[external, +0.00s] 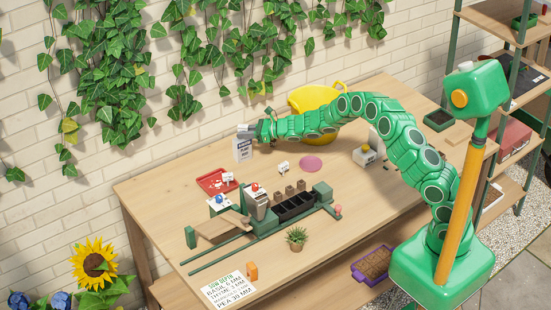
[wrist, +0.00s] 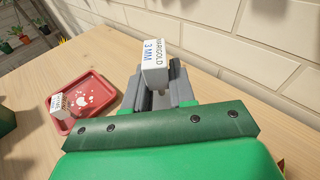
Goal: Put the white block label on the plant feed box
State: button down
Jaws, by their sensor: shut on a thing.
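My gripper (wrist: 158,95) is shut on a white block label (wrist: 155,62) printed "MARIGOLD 3 MM". In the external view my gripper (external: 247,131) is at the far left of the table, just above a white box with dark lettering (external: 243,153), which appears to be the plant feed box. The box stands upright near the wall. At this size I cannot tell whether the label touches its top. The wrist view does not clearly show the box; the label and gripper may hide it.
A red tray (external: 209,184) with a small label block and white bits lies in front of the box; the tray (wrist: 101,92) also shows in the wrist view. Another white label (external: 283,167) and a pink disc (external: 312,163) are to the right. The brick wall (wrist: 285,55) is close behind.

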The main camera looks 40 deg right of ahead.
jog(key=shift+f, duration=0.1)
jog(key=c, duration=0.9)
grip_release()
jog(key=shift+c, duration=0.2)
jog(key=v, duration=1.2)
